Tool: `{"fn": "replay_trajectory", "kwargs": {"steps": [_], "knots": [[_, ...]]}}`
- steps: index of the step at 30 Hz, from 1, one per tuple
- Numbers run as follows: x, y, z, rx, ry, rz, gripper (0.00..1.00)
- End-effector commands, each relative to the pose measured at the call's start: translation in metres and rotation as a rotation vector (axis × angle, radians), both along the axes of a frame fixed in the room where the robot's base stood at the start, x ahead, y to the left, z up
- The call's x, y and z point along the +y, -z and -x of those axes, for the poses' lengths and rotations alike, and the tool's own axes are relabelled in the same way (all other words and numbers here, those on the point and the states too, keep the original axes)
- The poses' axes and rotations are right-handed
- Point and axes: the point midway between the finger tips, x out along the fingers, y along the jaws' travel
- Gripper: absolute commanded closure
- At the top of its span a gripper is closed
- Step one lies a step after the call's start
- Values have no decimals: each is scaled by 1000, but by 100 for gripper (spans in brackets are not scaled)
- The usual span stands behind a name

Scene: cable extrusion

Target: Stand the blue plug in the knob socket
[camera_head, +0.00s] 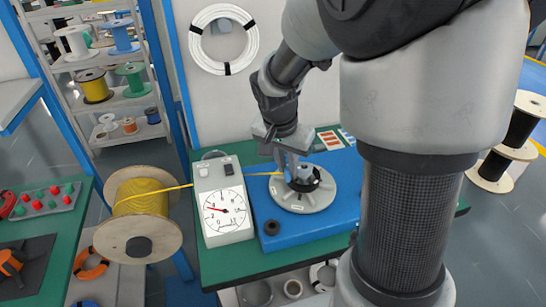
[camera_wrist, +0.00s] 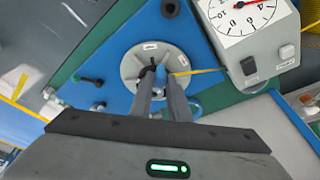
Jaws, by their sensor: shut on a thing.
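My gripper (camera_wrist: 160,80) points down over the round grey disc (camera_wrist: 130,66) on the blue base, its two fingers closed on a small blue plug (camera_wrist: 161,73). In the head view my gripper (camera_head: 292,172) is at the disc's dark centre, and the disc (camera_head: 318,196) shows around it. The fingers hide much of the plug, and I cannot tell whether its lower end touches anything. A black round knob-like piece (camera_head: 271,227) stands at the base's front left corner and also shows in the wrist view (camera_wrist: 170,8). I cannot tell which part is the knob socket.
A grey gauge box (camera_head: 222,205) stands left of the disc. A yellow cable (camera_head: 170,192) runs from a wooden spool (camera_head: 138,215) past the box toward the disc. The blue base (camera_head: 300,238) has bare room in front. A dark knob (camera_wrist: 88,80) stands on it.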

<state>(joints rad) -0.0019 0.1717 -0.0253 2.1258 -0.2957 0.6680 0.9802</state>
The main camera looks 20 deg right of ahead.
Motion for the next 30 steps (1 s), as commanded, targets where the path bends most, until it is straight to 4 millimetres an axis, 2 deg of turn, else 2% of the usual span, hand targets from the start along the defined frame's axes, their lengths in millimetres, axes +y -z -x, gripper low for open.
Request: {"fn": "replay_trajectory", "kwargs": {"steps": [30], "knots": [[-74,0,-67,0,1,0,97]]}}
